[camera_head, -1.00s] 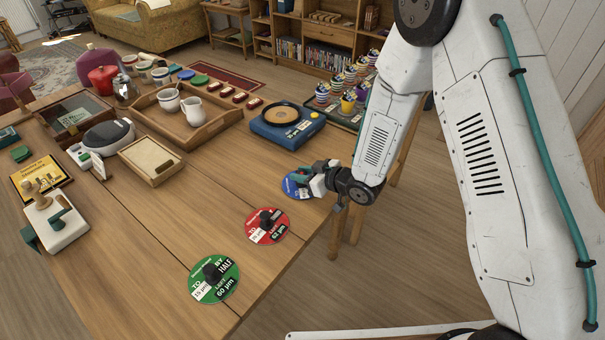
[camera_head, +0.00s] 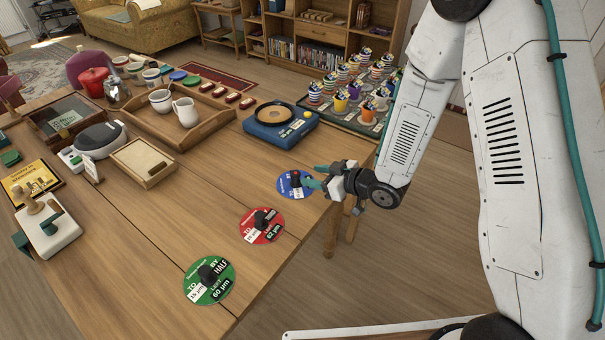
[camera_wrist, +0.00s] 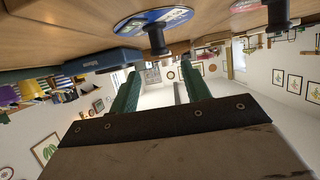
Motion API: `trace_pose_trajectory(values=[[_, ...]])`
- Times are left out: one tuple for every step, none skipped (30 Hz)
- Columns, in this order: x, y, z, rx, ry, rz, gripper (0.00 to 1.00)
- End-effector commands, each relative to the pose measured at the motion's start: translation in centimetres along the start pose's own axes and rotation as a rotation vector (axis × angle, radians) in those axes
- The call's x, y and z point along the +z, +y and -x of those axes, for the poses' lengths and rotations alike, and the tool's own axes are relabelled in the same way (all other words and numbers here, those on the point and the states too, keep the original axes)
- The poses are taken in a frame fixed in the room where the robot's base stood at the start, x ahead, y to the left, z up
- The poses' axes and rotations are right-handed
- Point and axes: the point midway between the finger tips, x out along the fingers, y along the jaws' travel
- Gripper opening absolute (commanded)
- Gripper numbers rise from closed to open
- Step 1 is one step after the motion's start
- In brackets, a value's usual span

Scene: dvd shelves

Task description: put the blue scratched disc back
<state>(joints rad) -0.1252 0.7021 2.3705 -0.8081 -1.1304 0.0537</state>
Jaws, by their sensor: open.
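The blue disc (camera_head: 284,186) lies flat on the table near its right edge, with a black knob (camera_head: 296,178) standing on it. My gripper (camera_head: 311,176) is just right of the knob, its teal fingers spread and pointing at it. In the wrist view, which is upside down, the blue disc (camera_wrist: 140,24) and its knob (camera_wrist: 157,42) appear above the open fingers (camera_wrist: 160,72), with nothing held between them. I cannot make out scratches. A red disc (camera_head: 260,236) and a green disc (camera_head: 200,292), each with a black knob, lie nearer along the same edge.
A blue machine (camera_head: 258,131) with a round tan plate stands behind the blue disc. Behind it is a green tray of striped cups (camera_head: 340,92). A wooden tray (camera_head: 222,122) with a white cup and jug is further left. The middle table is clear.

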Motion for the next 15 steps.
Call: trace_pose_trajectory(values=[[0.0, 0.1, 1.1, 0.003, 0.0, -0.001, 0.47], [0.0, 0.1, 1.6, 0.003, 0.001, -0.001, 0.47], [0.0, 0.1, 2.3, 0.003, 0.001, -0.002, 0.47], [0.0, 0.1, 2.7, 0.003, 0.001, -0.001, 0.47], [0.0, 0.1, 3.1, 0.002, 0.0, -0.001, 0.47], [0.0, 0.1, 3.6, 0.002, 0.0, -0.002, 0.47], [0.0, 0.1, 3.9, 0.002, 0.0, -0.002, 0.47], [0.0, 0.0, 4.1, 0.001, 0.0, -0.001, 0.47], [0.0, 0.0, 4.3, 0.0, 0.0, 0.0, 0.47], [0.0, 0.0, 4.4, 0.0, 0.0, 0.0, 0.47], [0.0, 0.0, 4.5, 0.0, 0.0, 0.0, 0.47], [0.0, 0.0, 4.6, 0.0, 0.0, 0.0, 0.47], [0.0, 0.0, 4.6, 0.0, 0.0, 0.0, 0.47], [0.0, 0.0, 4.6, 0.0, 0.0, 0.0, 0.47], [0.0, 0.0, 4.6, 0.0, 0.0, 0.0, 0.47]])
